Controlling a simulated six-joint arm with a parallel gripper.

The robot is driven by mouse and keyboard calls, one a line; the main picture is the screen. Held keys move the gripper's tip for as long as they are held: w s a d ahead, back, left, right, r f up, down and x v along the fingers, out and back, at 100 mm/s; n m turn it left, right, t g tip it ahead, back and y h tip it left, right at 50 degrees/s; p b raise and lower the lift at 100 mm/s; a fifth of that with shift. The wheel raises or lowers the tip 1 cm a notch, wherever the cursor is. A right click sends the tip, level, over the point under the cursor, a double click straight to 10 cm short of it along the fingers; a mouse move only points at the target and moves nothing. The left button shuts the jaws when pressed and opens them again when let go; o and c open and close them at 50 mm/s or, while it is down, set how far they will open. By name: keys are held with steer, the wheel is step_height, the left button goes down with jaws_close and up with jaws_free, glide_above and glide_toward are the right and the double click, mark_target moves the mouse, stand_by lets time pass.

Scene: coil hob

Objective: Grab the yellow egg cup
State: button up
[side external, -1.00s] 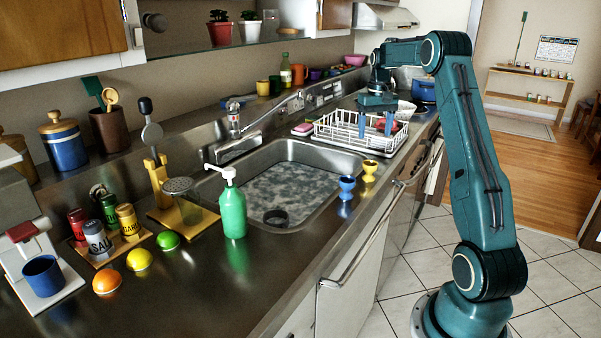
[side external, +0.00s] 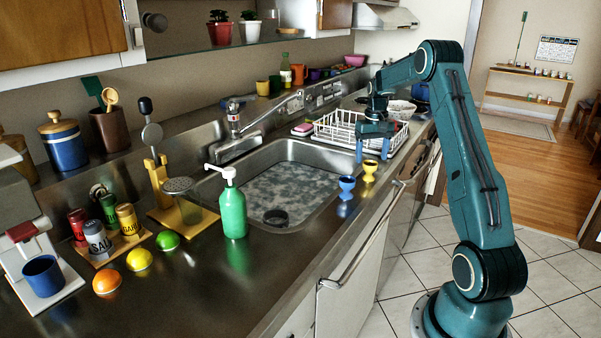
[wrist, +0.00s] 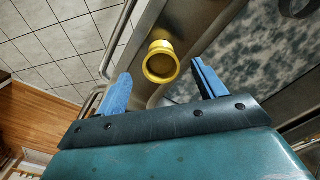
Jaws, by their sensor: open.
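The yellow egg cup (side external: 370,171) stands upright on the steel counter between the sink and the front edge. A blue egg cup (side external: 346,187) stands close beside it, nearer the side camera. My gripper (side external: 372,157) is open and empty, its blue fingers pointing down just above and behind the yellow egg cup. In the wrist view the yellow egg cup (wrist: 161,62) shows ahead, in line with the gap between the two fingertips of my gripper (wrist: 160,77). No contact shows. The blue egg cup is not visible in the wrist view.
The white wire dish rack (side external: 335,130) stands behind my gripper. The sink (side external: 325,195) lies to the left, and the drawer-front rail (side external: 350,255) runs along the front. A green soap bottle (side external: 232,208) stands nearer the side camera.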

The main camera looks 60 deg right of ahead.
mark_target(370, 163)
steer(key=shift+f, duration=1.95)
steer(key=shift+c, duration=0.4)
steer(key=c, duration=1)
